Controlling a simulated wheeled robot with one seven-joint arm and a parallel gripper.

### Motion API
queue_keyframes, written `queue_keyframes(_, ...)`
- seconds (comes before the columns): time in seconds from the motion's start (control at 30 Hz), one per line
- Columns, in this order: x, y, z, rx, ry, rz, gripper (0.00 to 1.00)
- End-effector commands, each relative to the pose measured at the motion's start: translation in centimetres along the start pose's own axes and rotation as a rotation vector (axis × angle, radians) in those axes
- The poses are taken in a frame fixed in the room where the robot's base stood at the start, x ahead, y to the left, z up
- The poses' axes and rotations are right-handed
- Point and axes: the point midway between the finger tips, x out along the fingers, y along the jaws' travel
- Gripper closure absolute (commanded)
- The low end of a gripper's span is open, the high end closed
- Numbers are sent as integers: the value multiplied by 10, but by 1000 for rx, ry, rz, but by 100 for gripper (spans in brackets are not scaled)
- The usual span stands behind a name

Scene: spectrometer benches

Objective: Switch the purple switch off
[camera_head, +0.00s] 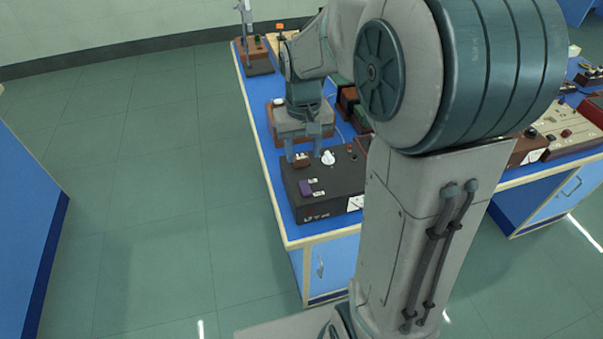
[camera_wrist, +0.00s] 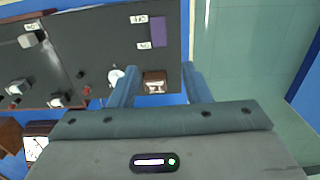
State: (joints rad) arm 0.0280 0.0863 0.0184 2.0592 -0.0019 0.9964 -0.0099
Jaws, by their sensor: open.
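The purple switch (camera_head: 305,188) sits on the top of a dark control box (camera_head: 335,208), near its front left corner, with small white labels beside it. The switch also shows in the wrist view (camera_wrist: 158,32), beyond my fingertips. Whether it is on or off is too small to tell. My gripper (camera_head: 302,158) is open and empty, pointing down over the back left of the box, behind the purple switch. In the wrist view its two fingers (camera_wrist: 159,68) stand apart, on either side of a brown rocker part (camera_wrist: 155,83). I see no contact with the switch.
A white knob (camera_head: 328,157) stands on the box right of my gripper. Other knobs (camera_wrist: 15,88) fill the panel's left in the wrist view. A brown instrument (camera_head: 258,58) stands at the far end of the blue bench. Open floor (camera_head: 150,170) lies left of the bench.

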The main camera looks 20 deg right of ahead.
Motion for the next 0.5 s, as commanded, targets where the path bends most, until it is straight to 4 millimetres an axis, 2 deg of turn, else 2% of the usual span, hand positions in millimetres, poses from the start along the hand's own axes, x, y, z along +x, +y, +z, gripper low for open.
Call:
queue_keyframes(0.03,13,0,1,0,-7,0,56)
queue_keyframes(0.2,48,0,1,1,-5,0,56)
queue_keyframes(0.33,69,0,1,1,-4,0,56)
queue_keyframes(0.5,84,1,0,2,-1,0,56)
